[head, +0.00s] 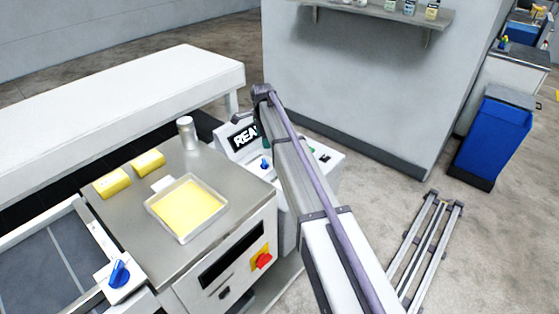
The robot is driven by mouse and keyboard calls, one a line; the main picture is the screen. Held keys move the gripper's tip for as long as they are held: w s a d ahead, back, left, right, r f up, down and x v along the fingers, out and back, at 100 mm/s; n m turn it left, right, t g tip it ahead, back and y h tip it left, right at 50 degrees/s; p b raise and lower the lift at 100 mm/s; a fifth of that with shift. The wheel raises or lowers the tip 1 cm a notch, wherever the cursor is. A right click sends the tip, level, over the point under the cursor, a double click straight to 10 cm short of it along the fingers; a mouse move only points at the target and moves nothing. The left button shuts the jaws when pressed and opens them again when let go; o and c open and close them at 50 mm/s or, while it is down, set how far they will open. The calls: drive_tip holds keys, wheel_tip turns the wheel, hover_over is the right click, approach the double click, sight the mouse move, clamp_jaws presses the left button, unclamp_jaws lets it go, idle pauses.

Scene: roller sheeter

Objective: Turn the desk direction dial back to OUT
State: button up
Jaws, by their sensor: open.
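The control desk (328,165) stands behind the steel-topped cabinet, with a tilted display (243,137) whose visible letters read "REA". A small blue dial (265,163) sits on the desk just below the display, left of my arm. Its pointing direction and any OUT marking are too small to read. My arm crosses the middle of the view and covers part of the display and desk. My gripper's fingers are not visible; the far end of the arm is hidden behind its upper link.
The steel cabinet top (222,165) holds a tray (152,206) of yellow material, two yellow blocks (112,184) and a shaker (187,132). Another blue knob (119,273) is at lower left. A red switch (263,260) is on the cabinet front. A wall (350,95) stands behind.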

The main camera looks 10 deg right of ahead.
sight(265, 161)
drive_tip(key=f+b, duration=1.1)
drive_tip(key=shift+s+a, duration=0.2)
drive_tip(key=shift+r, duration=0.15)
drive_tip(key=c, duration=0.9)
